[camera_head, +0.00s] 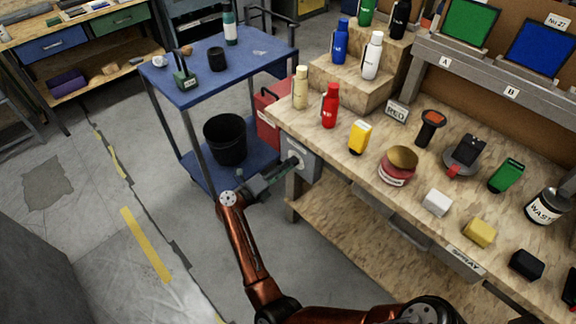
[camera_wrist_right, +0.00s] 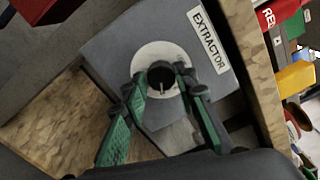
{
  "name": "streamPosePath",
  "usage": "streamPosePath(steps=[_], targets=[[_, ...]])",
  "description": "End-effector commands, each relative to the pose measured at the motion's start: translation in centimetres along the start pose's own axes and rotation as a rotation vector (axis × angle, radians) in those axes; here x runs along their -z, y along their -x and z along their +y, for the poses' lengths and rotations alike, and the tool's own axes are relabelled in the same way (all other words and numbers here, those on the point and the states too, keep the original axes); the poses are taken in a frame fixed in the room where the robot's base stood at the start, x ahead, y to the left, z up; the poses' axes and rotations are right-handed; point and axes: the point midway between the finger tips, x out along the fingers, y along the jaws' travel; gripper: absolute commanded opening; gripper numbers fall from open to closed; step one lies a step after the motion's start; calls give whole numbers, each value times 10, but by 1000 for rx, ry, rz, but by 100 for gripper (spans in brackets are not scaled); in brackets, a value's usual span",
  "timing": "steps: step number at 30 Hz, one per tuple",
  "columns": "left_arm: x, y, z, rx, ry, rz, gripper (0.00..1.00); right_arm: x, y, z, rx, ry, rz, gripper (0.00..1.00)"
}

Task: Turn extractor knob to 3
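The extractor knob (camera_wrist_right: 161,76) is black with a pale pointer line, on a round white dial (camera_wrist_right: 148,55). The dial sits on a grey box with a white EXTRACTOR label (camera_wrist_right: 208,40). In the wrist view the pointer line runs toward the bottom of the picture; I cannot read the dial's marks. The grey box (camera_head: 308,160) shows at the bench's left end in the head view. My right gripper (camera_wrist_right: 161,82) has its green-padded fingers on either side of the knob, with both tips close against it. My left gripper is not in view.
The wooden bench (camera_head: 336,153) carries bottles, blocks and a waste pot (camera_head: 546,206). A blue cart (camera_head: 192,98) stands left of the box, with a black bucket (camera_head: 225,139) on its lower shelf. A red case (camera_head: 268,113) is behind my gripper. The floor at left is clear.

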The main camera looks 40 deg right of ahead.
Motion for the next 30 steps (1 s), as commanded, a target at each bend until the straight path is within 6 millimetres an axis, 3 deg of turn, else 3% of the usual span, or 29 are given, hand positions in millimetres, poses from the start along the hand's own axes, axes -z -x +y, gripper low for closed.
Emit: streamPosePath(steps=[6, 15, 30], targets=[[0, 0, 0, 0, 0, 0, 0, 0, 0, 0, 1, 1, 0, 41], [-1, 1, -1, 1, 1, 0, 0, 0, 3, -1, 1, 1, -1, 41], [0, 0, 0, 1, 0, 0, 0, 0, 70, 0, 1, 1, -1, 41]])
